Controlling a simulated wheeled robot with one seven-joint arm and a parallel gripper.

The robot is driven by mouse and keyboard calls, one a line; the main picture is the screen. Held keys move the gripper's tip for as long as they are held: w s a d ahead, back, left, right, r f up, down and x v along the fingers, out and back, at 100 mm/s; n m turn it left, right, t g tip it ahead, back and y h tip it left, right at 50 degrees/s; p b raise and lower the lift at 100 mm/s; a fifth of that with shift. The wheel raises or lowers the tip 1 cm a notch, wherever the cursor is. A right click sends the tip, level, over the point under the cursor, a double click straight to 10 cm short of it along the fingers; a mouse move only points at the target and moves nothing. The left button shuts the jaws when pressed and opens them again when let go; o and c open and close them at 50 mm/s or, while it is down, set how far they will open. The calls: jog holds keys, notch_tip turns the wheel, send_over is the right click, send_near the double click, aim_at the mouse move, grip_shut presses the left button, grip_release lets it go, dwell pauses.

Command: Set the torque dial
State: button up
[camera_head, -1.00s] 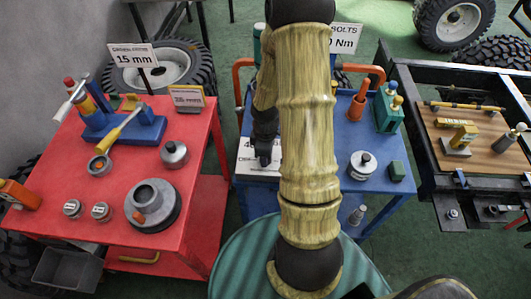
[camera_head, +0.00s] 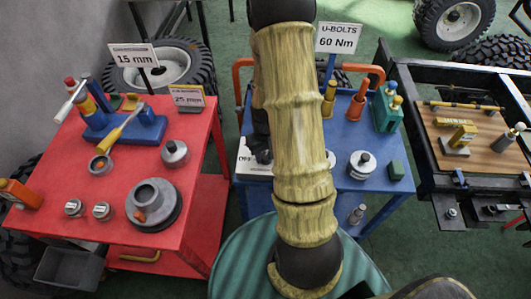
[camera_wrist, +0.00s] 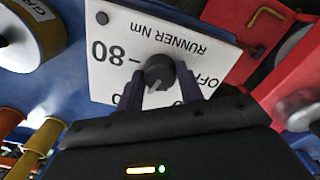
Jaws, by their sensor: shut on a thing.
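The torque dial is a dark round knob (camera_wrist: 158,68) on a white plate (camera_wrist: 112,72) lettered "RUNNER Nm", "80" and "OFF", upside down in the wrist view. A pale mark on the knob points toward the bottom of that view. My gripper (camera_wrist: 158,80) has a finger on each side of the knob and is shut on it. In the head view the plate (camera_head: 246,163) lies on the blue cart (camera_head: 345,215), largely hidden by my arm. A sign (camera_head: 338,39) behind the cart reads "U-BOLTS 60 Nm".
A red cart (camera_head: 75,225) with tools and a "15 mm" sign (camera_head: 133,56) stands at left. The blue cart also holds a lidded pot (camera_head: 362,165), orange and yellow pegs and a green box (camera_head: 387,110). A dark metal frame (camera_head: 440,180) stands at right.

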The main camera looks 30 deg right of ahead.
aim_at(265, 155)
jog(key=shift+m, duration=1.3)
jog(key=o, duration=1)
jog(key=shift+r, duration=0.1)
notch_tip(265, 155, up, 17)
jog(key=shift+r, duration=0.1)
